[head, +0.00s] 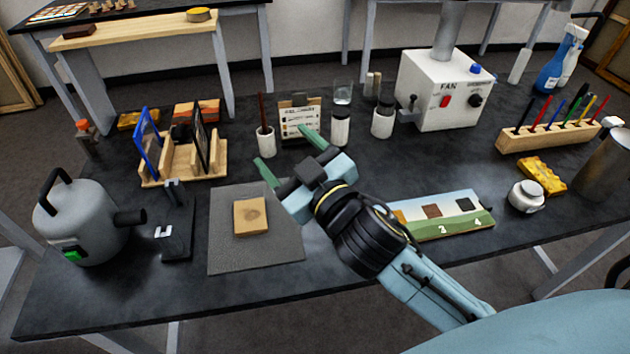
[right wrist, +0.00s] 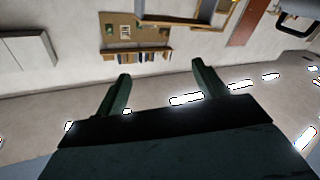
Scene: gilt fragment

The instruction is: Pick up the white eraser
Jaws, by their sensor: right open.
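My right gripper (head: 288,155) is open and empty, raised above the middle of the table, with its green fingers spread. I cannot clearly pick out a white eraser in either view. My left gripper is not in view.

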